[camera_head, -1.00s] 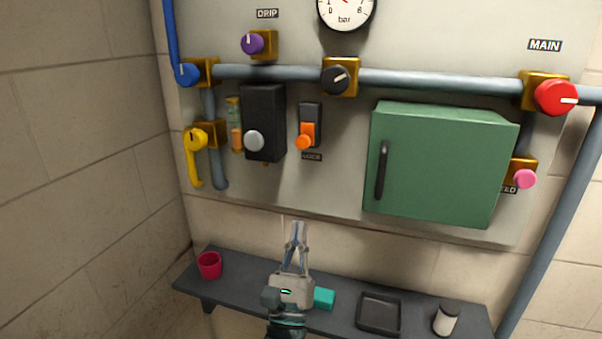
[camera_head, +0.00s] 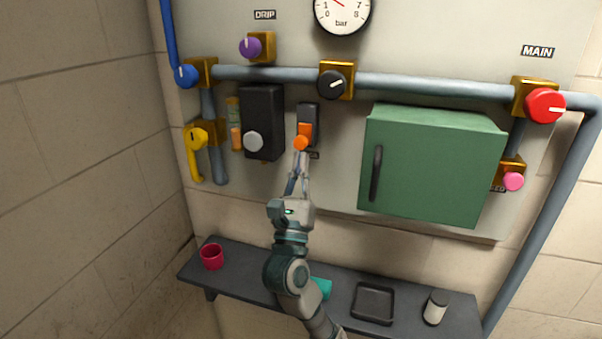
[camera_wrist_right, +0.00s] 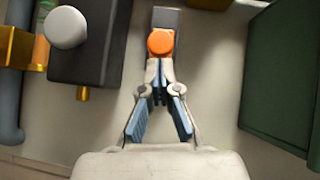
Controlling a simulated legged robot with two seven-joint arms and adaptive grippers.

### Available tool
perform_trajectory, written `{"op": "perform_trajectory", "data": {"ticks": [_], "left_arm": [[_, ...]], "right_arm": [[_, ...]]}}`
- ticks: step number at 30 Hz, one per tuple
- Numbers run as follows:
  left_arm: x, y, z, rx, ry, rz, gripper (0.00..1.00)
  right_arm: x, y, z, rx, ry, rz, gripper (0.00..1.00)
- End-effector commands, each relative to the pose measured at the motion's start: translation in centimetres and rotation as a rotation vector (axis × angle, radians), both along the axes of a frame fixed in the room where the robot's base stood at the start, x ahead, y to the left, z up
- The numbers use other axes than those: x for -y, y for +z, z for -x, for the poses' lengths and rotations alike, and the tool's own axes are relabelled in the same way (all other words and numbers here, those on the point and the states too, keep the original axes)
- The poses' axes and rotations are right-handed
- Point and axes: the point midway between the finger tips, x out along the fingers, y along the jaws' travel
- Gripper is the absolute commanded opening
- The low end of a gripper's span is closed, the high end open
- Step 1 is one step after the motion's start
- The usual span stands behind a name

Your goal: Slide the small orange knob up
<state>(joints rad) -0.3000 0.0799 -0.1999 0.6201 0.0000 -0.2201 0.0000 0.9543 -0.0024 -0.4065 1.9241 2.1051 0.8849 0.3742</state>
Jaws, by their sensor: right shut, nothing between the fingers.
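The small orange knob (camera_head: 301,143) sits at the low end of a dark slide plate (camera_head: 308,112) on the grey panel. It also shows in the right wrist view (camera_wrist_right: 160,42), straight ahead of the fingertips. My right gripper (camera_head: 301,155) is shut and empty, its tips just below the knob; it also shows in the wrist view (camera_wrist_right: 160,64). The tips look very close to the knob, and I cannot tell whether they touch it. The label under the slide is mostly hidden by the fingers. My left gripper is not in view.
A black box with a grey knob (camera_head: 253,141) is left of the slide. A green cabinet (camera_head: 433,165) juts out on the right. A pipe (camera_head: 425,83) with valves runs above. A shelf (camera_head: 408,302) below holds a red cup (camera_head: 212,256), a tray and a jar.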

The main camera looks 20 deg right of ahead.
Motion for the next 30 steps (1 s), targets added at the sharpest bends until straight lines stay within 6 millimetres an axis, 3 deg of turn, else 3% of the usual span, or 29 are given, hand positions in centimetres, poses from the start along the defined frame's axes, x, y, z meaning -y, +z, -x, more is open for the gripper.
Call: {"op": "perform_trajectory", "data": {"ticks": [11, 21, 30], "left_arm": [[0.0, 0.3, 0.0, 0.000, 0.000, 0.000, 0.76], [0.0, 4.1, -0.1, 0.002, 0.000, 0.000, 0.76], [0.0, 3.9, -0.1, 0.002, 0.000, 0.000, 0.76]], "right_arm": [[0.0, 0.3, 0.0, 0.000, 0.000, 0.000, 0.00], [0.0, 4.4, 0.1, 0.000, 0.001, -0.001, 0.00], [0.0, 4.4, 0.1, 0.007, 0.001, 0.002, 0.00]]}}
